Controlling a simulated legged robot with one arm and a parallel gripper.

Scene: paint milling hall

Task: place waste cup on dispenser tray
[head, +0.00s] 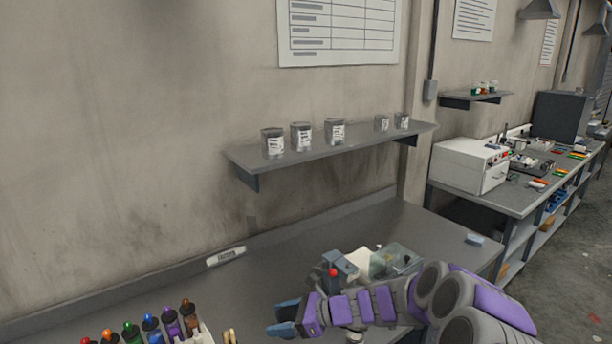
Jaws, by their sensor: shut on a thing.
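My gripper (284,316) has blue-grey fingers and reaches left over the grey bench at the lower middle. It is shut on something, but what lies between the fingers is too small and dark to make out. I cannot pick out the waste cup with certainty. A small metallic round item (355,337) shows just below my purple and grey arm, at the bottom edge. A grey-blue device with a red ball (342,268), perhaps the dispenser, stands behind my arm. Its lower part and any tray are hidden by the arm.
Several coloured bottles (151,328) stand in a row at the lower left. A clear greenish container (397,259) is beside the device. A wall shelf (330,149) holds several labelled jars. A blue block (474,239) lies at the bench's right end. The bench (262,283) behind my gripper is clear.

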